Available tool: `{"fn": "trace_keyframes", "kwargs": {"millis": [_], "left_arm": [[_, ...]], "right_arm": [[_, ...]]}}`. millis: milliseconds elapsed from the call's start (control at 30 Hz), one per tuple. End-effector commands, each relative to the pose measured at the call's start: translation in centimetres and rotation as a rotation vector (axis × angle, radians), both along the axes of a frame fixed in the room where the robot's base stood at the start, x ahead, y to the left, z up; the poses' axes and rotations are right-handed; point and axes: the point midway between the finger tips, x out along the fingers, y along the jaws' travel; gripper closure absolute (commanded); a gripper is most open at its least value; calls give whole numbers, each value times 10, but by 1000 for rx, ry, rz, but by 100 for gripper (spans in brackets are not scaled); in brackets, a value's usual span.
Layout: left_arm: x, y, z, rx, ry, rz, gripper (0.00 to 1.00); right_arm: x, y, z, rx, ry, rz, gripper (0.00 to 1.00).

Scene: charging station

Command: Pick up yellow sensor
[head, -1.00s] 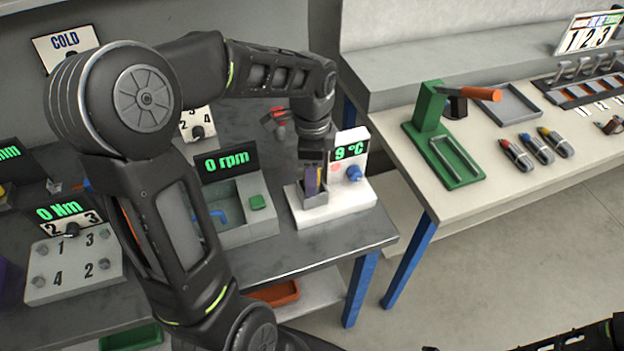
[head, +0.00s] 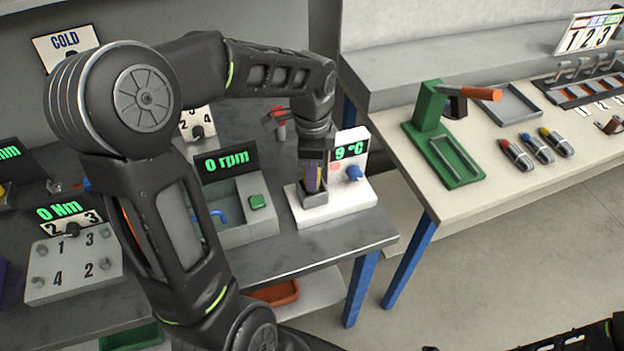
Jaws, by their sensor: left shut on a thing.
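My left gripper (head: 312,185) points down into the grey slot of a white station with a "9 °C" display. It is shut on a narrow purple and yellowish piece (head: 313,179), mostly hidden by the fingers and slot; I cannot tell whether this is the yellow sensor. The white station (head: 347,203) has a blue knob on its front. On the right table lies a dark cylinder with a yellow end (head: 557,143), beside similar ones with blue (head: 537,148) and red (head: 516,154) ends. My right gripper is out of view.
A grey station with a "0 rpm" display (head: 226,163) stands left of the white one. The right table holds a green press (head: 441,150) with an orange handle and a grey tray (head: 506,103). A floor gap separates the two tables.

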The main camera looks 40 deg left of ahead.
Motion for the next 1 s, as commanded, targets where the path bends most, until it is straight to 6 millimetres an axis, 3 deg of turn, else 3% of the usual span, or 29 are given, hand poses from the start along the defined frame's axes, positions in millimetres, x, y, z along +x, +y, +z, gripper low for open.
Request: {"fn": "trace_keyframes", "kwargs": {"millis": [467,900,1000], "left_arm": [[1,0,9,1,-3,-1,100],[1,0,86,0,-4,0,100],[1,0,96,0,-2,0,100]], "right_arm": [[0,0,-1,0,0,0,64],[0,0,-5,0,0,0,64],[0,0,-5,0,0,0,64]]}}
